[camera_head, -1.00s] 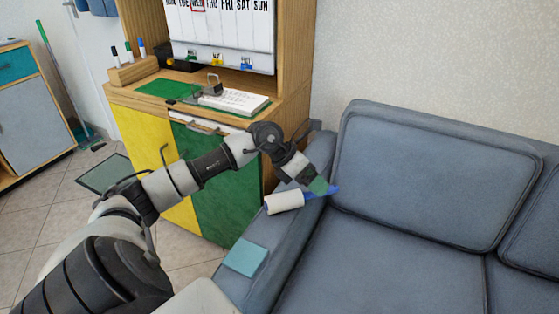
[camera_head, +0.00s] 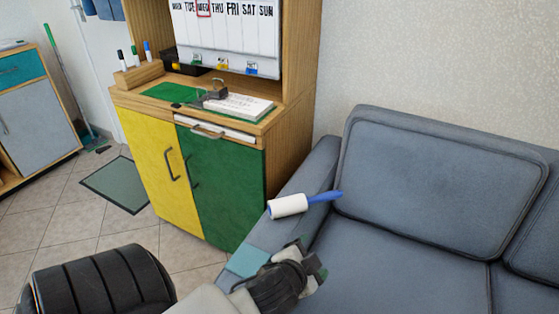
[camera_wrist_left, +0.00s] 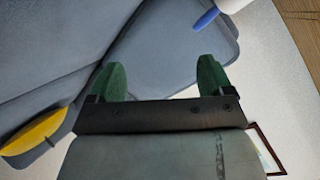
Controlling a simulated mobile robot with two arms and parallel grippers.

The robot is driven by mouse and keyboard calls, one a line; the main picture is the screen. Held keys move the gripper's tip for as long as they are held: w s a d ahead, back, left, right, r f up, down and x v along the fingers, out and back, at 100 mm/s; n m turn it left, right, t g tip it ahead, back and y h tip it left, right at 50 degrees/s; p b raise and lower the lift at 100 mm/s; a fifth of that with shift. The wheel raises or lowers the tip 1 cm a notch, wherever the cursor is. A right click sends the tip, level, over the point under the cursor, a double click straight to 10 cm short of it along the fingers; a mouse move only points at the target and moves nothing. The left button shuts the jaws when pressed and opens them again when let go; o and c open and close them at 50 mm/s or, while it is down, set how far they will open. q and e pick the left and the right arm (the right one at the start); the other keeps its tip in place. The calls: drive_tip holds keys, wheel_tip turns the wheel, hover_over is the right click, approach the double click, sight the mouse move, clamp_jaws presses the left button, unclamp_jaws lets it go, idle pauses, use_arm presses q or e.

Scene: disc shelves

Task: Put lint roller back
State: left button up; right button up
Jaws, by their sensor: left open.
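The lint roller (camera_head: 288,206) has a white roll and a blue handle. It lies on the grey sofa's left armrest in the head view, with the handle pointing right towards the backrest. In the left wrist view its blue handle (camera_wrist_left: 206,20) shows at the top edge, beyond my fingertips. My left gripper (camera_head: 318,272) is near the front of the armrest, below and apart from the roller. In the wrist view its two green fingers (camera_wrist_left: 158,80) are apart with nothing between them. My right gripper is not in view.
The sofa (camera_head: 420,180) fills the right side. A light blue cloth or pad (camera_head: 246,261) lies on the armrest close to my left gripper. A cabinet (camera_head: 222,185) with yellow and green doors stands behind, holding markers, a punch and a notepad. A yellow object (camera_wrist_left: 35,132) shows in the wrist view.

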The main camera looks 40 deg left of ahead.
use_arm(q)
drive_tip(key=s+d+f+n+g+h, duration=0.1)
drive_tip(key=s+d+f+g, duration=0.1)
drive_tip(key=s, duration=0.5)
drive_tip(key=s+d+f+n+g+h, duration=0.2)
drive_tip(key=s+d+f+g, duration=0.1)
drive_tip(key=s+g, duration=0.3)
drive_tip(key=shift+s+d+f, duration=0.25)
drive_tip(key=shift+s+f, duration=0.2)
drive_tip(key=shift+s, duration=0.4)
